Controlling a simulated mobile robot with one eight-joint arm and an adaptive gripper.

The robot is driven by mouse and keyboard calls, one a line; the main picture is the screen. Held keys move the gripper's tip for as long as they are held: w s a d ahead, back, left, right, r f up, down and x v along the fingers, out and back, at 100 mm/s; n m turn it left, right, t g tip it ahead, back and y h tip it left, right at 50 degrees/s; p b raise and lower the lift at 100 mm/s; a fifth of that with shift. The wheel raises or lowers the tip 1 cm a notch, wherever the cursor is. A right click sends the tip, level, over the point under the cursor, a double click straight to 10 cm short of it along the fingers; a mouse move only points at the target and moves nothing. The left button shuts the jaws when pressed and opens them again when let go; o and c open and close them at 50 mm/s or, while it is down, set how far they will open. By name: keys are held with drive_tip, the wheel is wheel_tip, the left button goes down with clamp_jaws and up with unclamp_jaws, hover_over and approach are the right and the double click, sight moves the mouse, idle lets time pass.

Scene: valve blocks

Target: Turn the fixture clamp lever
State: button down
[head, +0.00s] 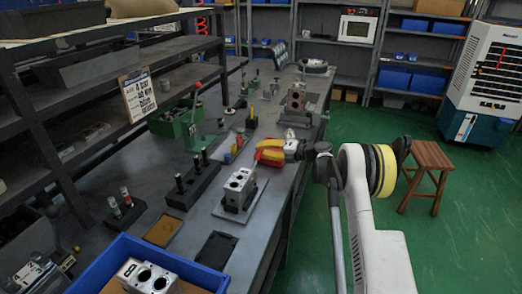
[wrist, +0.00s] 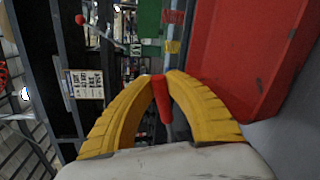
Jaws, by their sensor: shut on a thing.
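My gripper (head: 270,152), with yellow fingers, is above the right side of the workbench in the head view. In the wrist view its fingers (wrist: 162,80) come together around a slim red handle (wrist: 164,102), which looks like the clamp lever's grip. The handle lies between the fingers and touches them near the tips.
A green press (head: 185,125) with a tall lever is to the left. A blue bin (head: 100,262) is at the front. A wooden stool (head: 428,160) stands right.

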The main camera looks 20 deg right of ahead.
drive_tip(key=c, duration=1.4)
unclamp_jaws()
drive_tip(key=shift+d+f, duration=0.1)
drive_tip(key=v, duration=1.2)
